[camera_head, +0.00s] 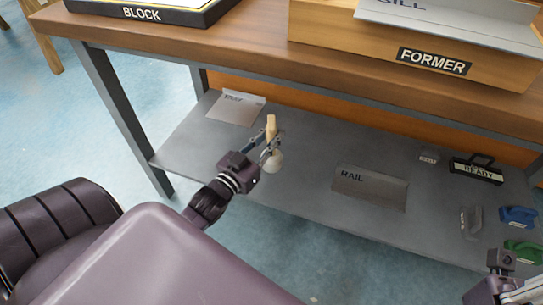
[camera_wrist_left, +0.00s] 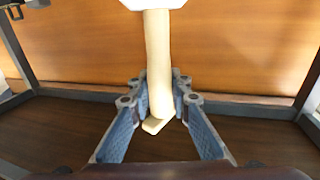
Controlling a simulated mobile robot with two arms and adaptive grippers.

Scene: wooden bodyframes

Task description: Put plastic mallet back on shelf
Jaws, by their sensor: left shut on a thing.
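The mallet has a pale beige handle (camera_head: 271,127) and a white rounded head (camera_head: 272,161). My left gripper (camera_head: 269,145) is shut on the mallet and holds it over the grey lower shelf (camera_head: 300,165); I cannot tell whether the mallet touches the shelf. In the left wrist view the handle (camera_wrist_left: 157,60) stands between the two blue-padded fingers of my left gripper (camera_wrist_left: 160,108), with the white head (camera_wrist_left: 153,4) cut off by the top edge. Part of my right gripper (camera_head: 502,262) shows at the lower right, and its fingers are unclear.
The upper wooden tabletop (camera_head: 240,45) overhangs the shelf. The shelf holds a sheet (camera_head: 236,107) at left, a RAIL plate (camera_head: 370,187), a black READY holder (camera_head: 476,170), and blue (camera_head: 518,216) and green (camera_head: 523,251) items at right. A dark table leg (camera_head: 125,120) stands at left.

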